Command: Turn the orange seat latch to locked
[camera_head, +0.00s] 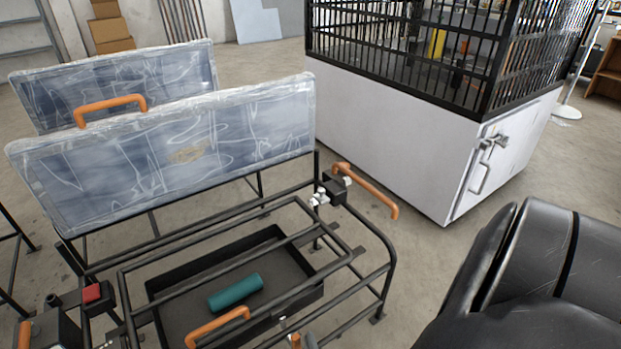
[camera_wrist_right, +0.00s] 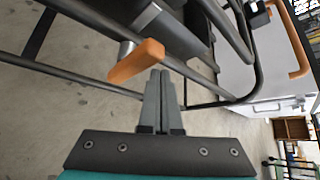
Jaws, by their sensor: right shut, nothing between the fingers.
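The orange latch (camera_wrist_right: 137,62) is a short, blocky lever on a silver pivot at the metal frame in the right wrist view. It seems to show as a small orange piece (camera_head: 295,341) at the bottom edge of the head view. My right gripper (camera_wrist_right: 161,73) is shut and empty. Its fingertips are close beside the lever's end; I cannot tell whether they touch. In the head view the gripper is mostly cut off by the bottom edge. My left gripper is not in view.
A black tubular seat frame (camera_head: 386,258) carries a plastic-wrapped backrest (camera_head: 190,148) and a curved orange bar (camera_head: 367,190). A dark tray (camera_head: 277,248) holds a teal cylinder (camera_head: 236,292). A white cabinet (camera_head: 385,142) with a black cage stands behind. Another orange handle (camera_head: 216,328) lies near the front.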

